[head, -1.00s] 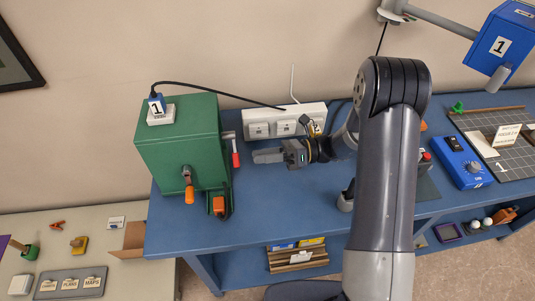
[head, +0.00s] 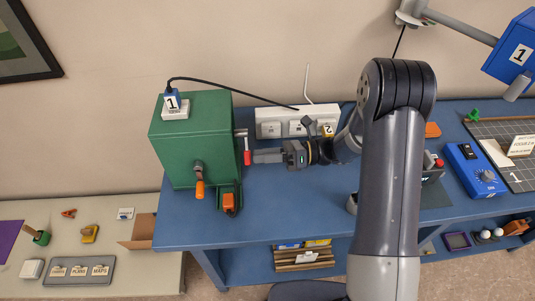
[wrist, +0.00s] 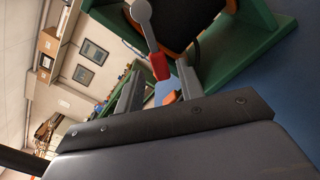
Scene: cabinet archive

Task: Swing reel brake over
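The reel brake appears to be the lever with a red grip (head: 247,157) on the right side of the green box (head: 190,140). Its grey arm is above and the red end points down in the head view. My gripper (head: 257,156) is just right of the red grip, fingers pointing left at it. In the wrist view, the red grip (wrist: 160,66) shows just beyond and between the two fingers of my gripper (wrist: 158,88), which stand apart. I cannot tell whether a finger touches it.
An orange-handled crank (head: 199,188) is on the green box's front, with an orange part (head: 229,202) on a green bracket beside it. A white socket strip (head: 285,123) lies behind my gripper. A black cable runs above. The blue bench (head: 290,205) in front is clear.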

